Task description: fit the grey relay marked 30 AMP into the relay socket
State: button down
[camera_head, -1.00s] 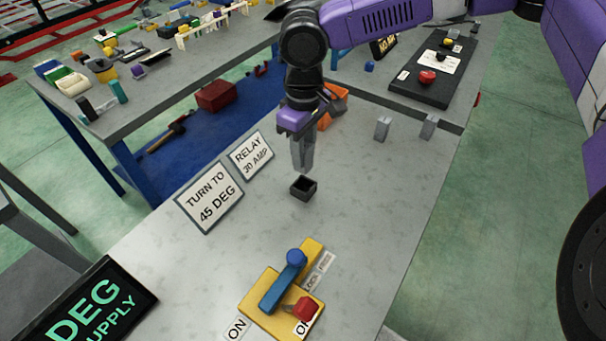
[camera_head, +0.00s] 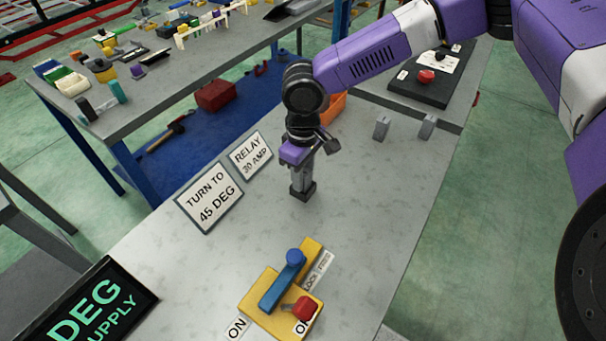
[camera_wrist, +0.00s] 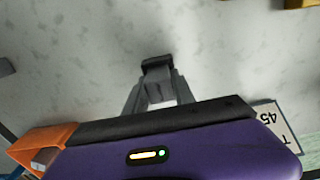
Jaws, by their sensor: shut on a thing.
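My gripper (camera_head: 302,181) points straight down over the relay socket (camera_head: 303,194), a small dark box on the grey bench. The fingers are shut on a grey relay, which is mostly hidden between them. Its lower end is at the socket mouth; I cannot tell how deep it sits. The 30 AMP marking on the part cannot be read. In the wrist view the fingertips (camera_wrist: 158,80) meet the dark socket (camera_wrist: 157,63), and its opening is covered.
Signs reading RELAY 30 AMP (camera_head: 251,155) and TURN TO 45 DEG (camera_head: 209,196) stand to the left. A yellow lever unit (camera_head: 262,306) is in front. Two grey blocks (camera_head: 381,129) (camera_head: 428,127) stand back right. An orange bin (camera_head: 334,107) is behind my gripper.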

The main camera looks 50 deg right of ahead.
jog(key=c, duration=1.1)
grip_release()
jog(key=shift+o, duration=0.2)
notch_tip(320, 180, up, 12)
jog(key=shift+b, duration=0.3)
